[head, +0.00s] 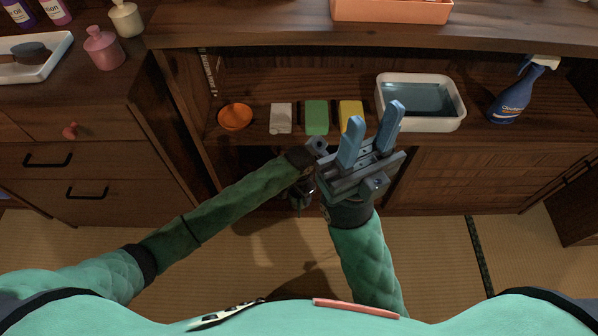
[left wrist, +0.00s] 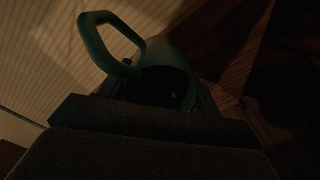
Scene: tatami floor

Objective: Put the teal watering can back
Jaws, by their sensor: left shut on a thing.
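The teal watering can (left wrist: 165,60) shows dimly in the left wrist view, with its looped handle (left wrist: 92,40) toward the upper left and a dark opening in its body. My left gripper (head: 301,196) is shut on it, low at the dark lower cabinet opening. The fingers' exact contact on the can is too dark to make out. In the head view the can cannot be made out. My right gripper (head: 370,132) is open and empty, its two blue fingers apart, in front of the shelf.
The shelf (head: 258,90) holds an orange bowl (head: 235,117), white, green and yellow blocks, a water-filled white basin (head: 458,118) and a blue spray bottle (head: 513,100). A drawer cabinet (head: 95,160) stands at left. Tatami floor (head: 230,245) lies open below.

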